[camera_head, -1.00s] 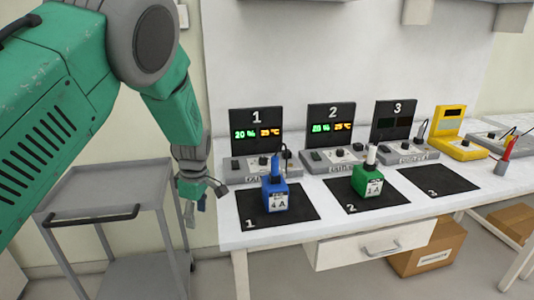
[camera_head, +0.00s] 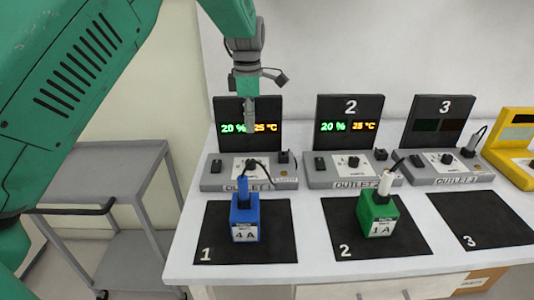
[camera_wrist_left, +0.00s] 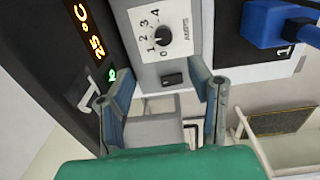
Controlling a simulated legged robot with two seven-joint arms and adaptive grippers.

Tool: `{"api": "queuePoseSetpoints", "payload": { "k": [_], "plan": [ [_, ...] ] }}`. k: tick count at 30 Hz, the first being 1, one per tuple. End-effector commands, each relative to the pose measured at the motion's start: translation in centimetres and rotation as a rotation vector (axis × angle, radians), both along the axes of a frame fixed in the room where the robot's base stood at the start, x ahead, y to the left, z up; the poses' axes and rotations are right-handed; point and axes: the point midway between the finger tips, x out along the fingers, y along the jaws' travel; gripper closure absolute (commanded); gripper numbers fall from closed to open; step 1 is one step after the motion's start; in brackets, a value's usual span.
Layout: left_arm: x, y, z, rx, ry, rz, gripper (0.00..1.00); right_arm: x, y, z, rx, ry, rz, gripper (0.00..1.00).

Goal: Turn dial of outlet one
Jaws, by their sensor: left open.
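The outlet one unit (camera_head: 212,182) is a grey box with a black display behind it reading 20 % and 25 °C. Its dial (camera_head: 251,163) is a small black knob on a white plate. In the left wrist view the dial (camera_wrist_left: 162,37) sits beyond the fingertips, ringed by the numbers 0 to 4 and marked AMPS; its exact pointing is hard to tell. My left gripper (camera_head: 250,121) points down above the dial, in front of the display, covering part of it. In its wrist view the left gripper (camera_wrist_left: 164,76) is open and empty, apart from the dial. My right gripper is not in view.
A blue 4 A block (camera_head: 245,218) stands on mat 1, a green 1 A block (camera_head: 378,217) on mat 2. Mat 3 (camera_head: 490,220) is empty. A black switch (camera_wrist_left: 172,79) is beside the dial. The outlet two unit (camera_head: 345,177) stands to the right; a grey cart (camera_head: 105,179) stands left.

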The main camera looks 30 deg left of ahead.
Motion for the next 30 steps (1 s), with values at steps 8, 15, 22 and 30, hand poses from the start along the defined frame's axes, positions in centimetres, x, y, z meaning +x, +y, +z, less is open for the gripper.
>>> {"api": "queuePoseSetpoints", "payload": {
  "k": [8,15,22,30],
  "plan": [
    [0.3,-0.6,-5.3,0.004,0.010,-0.001,0.52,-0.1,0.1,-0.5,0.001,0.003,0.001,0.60],
    [0.4,-0.8,-10.0,0.009,0.007,-0.002,0.52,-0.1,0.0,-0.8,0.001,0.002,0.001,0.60],
    [0.4,-0.3,-12.8,0.005,0.005,0.000,0.52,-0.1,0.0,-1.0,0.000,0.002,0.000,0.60],
    [0.4,-0.2,-13.4,0.005,0.004,-0.001,0.52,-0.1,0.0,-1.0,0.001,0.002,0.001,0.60]
  ]
}}
